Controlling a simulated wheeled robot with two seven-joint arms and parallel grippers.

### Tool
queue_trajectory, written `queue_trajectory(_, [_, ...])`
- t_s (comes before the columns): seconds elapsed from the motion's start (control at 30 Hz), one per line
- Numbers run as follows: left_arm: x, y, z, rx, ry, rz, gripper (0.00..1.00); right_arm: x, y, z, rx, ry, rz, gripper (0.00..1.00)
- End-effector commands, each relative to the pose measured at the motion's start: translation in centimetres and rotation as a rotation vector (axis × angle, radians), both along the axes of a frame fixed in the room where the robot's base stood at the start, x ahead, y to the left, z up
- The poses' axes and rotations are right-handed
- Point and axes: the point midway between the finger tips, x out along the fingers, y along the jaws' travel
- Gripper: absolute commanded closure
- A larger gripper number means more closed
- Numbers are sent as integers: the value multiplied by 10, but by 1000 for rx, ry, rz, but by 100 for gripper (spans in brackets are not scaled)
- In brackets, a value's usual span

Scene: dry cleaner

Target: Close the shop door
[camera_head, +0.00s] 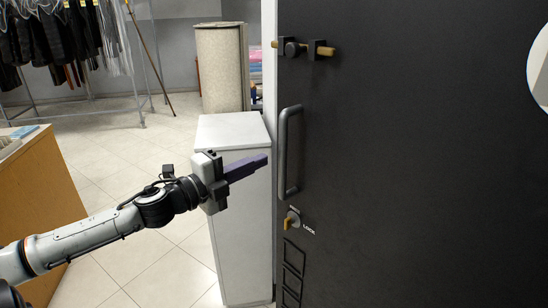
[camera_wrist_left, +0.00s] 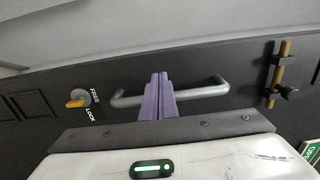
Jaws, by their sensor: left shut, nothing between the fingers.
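The shop door (camera_head: 420,150) is a large dark panel filling the right half of the head view. A grey vertical bar handle (camera_head: 284,150) sits near its left edge. Below the handle is a lock knob (camera_head: 291,221) marked LOCK, and above it a bolt with a brass end (camera_head: 318,49). My left gripper (camera_head: 262,161) is shut and empty, its purple fingers pointing at the handle from the left. In the left wrist view the fingers (camera_wrist_left: 160,95) overlap the handle (camera_wrist_left: 205,91); I cannot tell whether they touch it. My right gripper is not in view.
A white cabinet (camera_head: 232,133) stands behind my left gripper, beside the door edge. A rolled beige item (camera_head: 221,70) stands behind it. A wooden counter (camera_head: 42,205) is at the left, and a clothes rack (camera_head: 60,40) is at the back left. Tiled floor lies open between them.

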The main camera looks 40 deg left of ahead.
Motion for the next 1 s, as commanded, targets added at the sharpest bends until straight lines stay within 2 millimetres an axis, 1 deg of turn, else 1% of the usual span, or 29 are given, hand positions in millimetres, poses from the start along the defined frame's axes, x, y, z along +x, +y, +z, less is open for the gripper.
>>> queue_trajectory(0.03, [7, -1, 1, -1, -4, -1, 100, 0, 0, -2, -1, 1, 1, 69])
queue_trajectory(0.2, [26, -3, 1, -2, -3, 1, 100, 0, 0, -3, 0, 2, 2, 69])
queue_trajectory(0.5, [51, -7, 1, -3, -1, 3, 100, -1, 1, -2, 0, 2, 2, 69])
queue_trajectory(0.7, [58, -8, 0, -3, 1, 2, 100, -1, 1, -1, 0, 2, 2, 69])
queue_trajectory(1.0, [59, -9, -1, -3, 2, 2, 100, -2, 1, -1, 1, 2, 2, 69])
